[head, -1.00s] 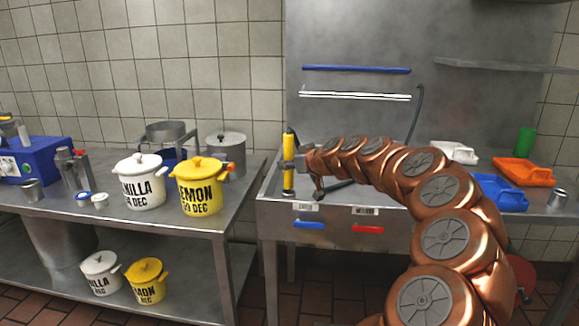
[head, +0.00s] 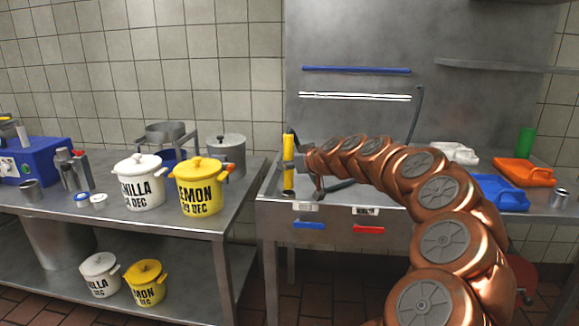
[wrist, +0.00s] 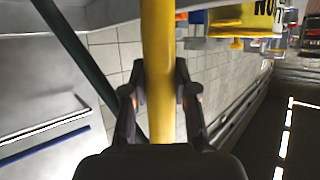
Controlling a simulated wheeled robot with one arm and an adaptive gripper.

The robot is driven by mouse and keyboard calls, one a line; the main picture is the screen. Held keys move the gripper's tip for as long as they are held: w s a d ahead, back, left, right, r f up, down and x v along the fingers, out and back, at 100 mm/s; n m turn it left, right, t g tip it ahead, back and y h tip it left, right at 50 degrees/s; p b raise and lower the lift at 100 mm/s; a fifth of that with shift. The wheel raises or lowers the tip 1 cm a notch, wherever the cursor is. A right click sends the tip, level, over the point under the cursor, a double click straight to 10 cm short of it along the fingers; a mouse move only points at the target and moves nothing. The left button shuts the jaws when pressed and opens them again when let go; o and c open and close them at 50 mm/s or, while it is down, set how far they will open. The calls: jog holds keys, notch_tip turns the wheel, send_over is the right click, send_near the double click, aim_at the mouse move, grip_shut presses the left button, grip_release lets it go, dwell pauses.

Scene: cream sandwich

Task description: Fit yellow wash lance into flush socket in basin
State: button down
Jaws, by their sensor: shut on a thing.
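The yellow wash lance (head: 288,147) stands about upright at the left end of the steel basin (head: 274,186) in the head view. In the wrist view the yellow lance (wrist: 158,45) runs between the fingers of my gripper (wrist: 160,92), which is shut on it. A dark hose shows at the lance's top in the head view. A small dark round spot (head: 289,193) lies at the lance's foot; I cannot tell whether it is the socket or the lance's end, or whether the two touch.
My copper arm crosses the basin from the right. A blue tray (head: 500,192) and an orange tray (head: 523,172) lie right of it. A yellow lemon pot (head: 199,187) and a white vanilla pot (head: 138,183) stand on the left table (head: 110,214). A gap separates table and basin.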

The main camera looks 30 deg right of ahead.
jog(key=shift+f+b, duration=0.8)
jog(key=shift+f, duration=0.1)
dwell(0.3)
jog(key=shift+r, duration=0.25)
jog(key=shift+r, duration=0.3)
dwell(0.4)
jog(key=shift+b, duration=1.15)
dwell(1.4)
jog(key=shift+f+b, duration=0.45)
jog(key=shift+f, duration=0.1)
jog(key=c, duration=0.8)
grip_release()
